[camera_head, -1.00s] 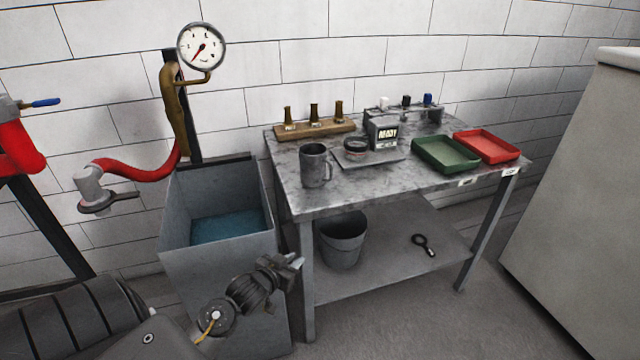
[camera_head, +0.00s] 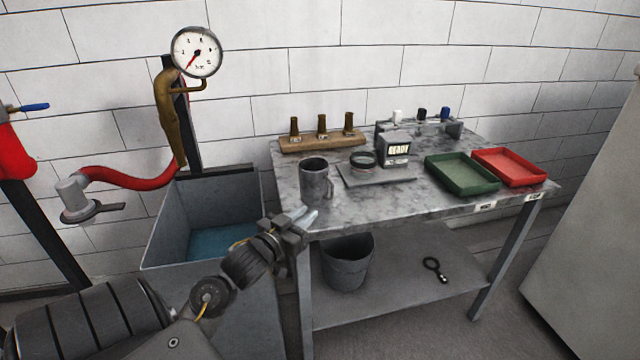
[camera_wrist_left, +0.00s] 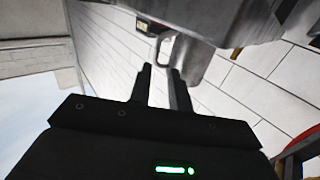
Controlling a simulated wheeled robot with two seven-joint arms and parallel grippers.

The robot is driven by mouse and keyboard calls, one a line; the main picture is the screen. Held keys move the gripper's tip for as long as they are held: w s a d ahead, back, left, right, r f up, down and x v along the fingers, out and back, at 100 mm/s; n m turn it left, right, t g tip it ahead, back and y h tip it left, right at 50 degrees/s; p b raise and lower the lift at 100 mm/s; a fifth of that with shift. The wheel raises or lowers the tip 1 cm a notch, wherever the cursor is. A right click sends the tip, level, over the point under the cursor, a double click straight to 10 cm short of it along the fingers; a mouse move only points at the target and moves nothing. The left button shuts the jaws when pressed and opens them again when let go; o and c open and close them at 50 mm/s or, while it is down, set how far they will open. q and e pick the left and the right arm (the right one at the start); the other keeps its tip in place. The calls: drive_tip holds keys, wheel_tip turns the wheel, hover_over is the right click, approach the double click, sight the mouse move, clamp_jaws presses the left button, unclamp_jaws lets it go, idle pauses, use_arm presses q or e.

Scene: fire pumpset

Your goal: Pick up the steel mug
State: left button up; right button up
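The steel mug (camera_head: 313,181), grey with a side handle, stands upright on the left front part of the metal table (camera_head: 375,207). Its handle faces right. My left gripper (camera_head: 306,217) is at the table's front left edge, in front of and below the mug, apart from it. In the left wrist view its two fingers (camera_wrist_left: 160,70) are spread with a gap between them and nothing in it. The mug (camera_wrist_left: 197,62) appears there beyond the fingertips, with its handle visible. My right gripper is not in view.
A wooden rack with brass nozzles (camera_head: 322,141) stands behind the mug. A scale (camera_head: 375,175) is to its right, then a green tray (camera_head: 462,174) and a red tray (camera_head: 509,167). A water tank (camera_head: 205,220) is left of the table. A bucket (camera_head: 347,264) is on the lower shelf.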

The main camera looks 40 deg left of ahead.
sight(331, 194)
use_arm(q)
drive_tip(key=w, duration=0.7)
drive_tip(key=w+a, duration=0.1)
drive_tip(key=w, duration=0.2)
drive_tip(key=shift+w, duration=0.2)
drive_tip(key=shift+c, duration=0.2)
drive_tip(key=shift+f, duration=0.1)
clamp_jaws()
